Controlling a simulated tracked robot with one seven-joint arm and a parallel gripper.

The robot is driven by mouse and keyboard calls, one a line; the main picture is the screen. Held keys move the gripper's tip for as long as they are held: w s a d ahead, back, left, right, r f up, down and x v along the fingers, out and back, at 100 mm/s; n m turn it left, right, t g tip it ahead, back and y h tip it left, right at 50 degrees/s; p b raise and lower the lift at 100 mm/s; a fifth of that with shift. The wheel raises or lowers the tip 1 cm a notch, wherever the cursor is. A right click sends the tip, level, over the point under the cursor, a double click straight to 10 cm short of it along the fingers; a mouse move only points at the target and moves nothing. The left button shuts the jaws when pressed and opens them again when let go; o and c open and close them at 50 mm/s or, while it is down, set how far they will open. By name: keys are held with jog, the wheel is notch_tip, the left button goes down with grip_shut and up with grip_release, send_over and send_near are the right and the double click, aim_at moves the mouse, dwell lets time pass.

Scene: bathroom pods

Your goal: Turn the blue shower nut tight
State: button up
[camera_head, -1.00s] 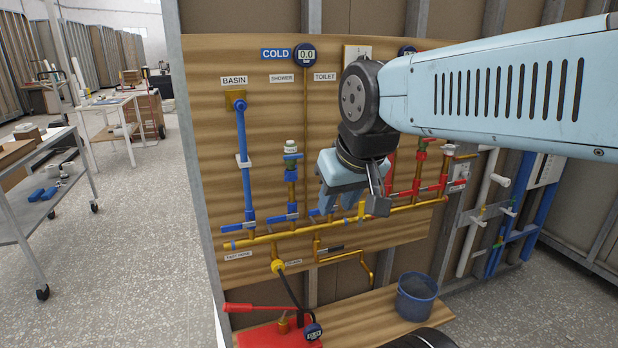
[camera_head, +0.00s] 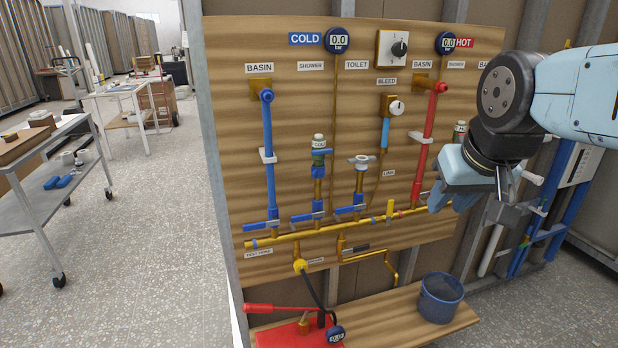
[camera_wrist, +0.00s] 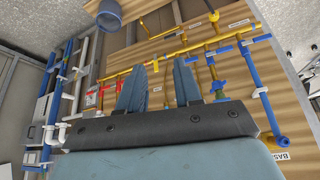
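The riser stands upright between the basin's blue pipe and the toilet riser. My gripper (camera_head: 450,198) is right of it and clear of it, in front of the hot-side pipes, with its blue fingers pointing down and left. In the wrist view, the two fingers (camera_wrist: 158,85) are apart with nothing between them.
The blue basin pipe (camera_head: 268,160) and red hot pipe (camera_head: 429,140) stand out from the board. A brass manifold (camera_head: 290,236) with blue levers crosses below. A red test pump (camera_head: 300,332) and a blue bucket (camera_head: 441,297) stand on the shelf.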

jog(key=w+a+f+m+t+y, duration=0.1)
jog(key=w+a+f+t, duration=0.2)
jog(key=w+a, duration=0.8)
jog(key=w+a+f+m+t+y, duration=0.1)
jog(key=w+a+f+t+y, duration=0.15)
jog(key=w+a, duration=0.85)
jog(key=m+t+h, duration=0.2)
jog(key=t+h, duration=0.4)
jog(key=h, duration=0.4)
send_near(313, 176)
jog(key=shift+g, duration=0.25)
jog(key=x, duration=0.9)
jog(key=shift+w+r, duration=0.15)
jog(key=shift+w, duration=0.05)
jog(key=shift+c, duration=0.5)
grip_shut()
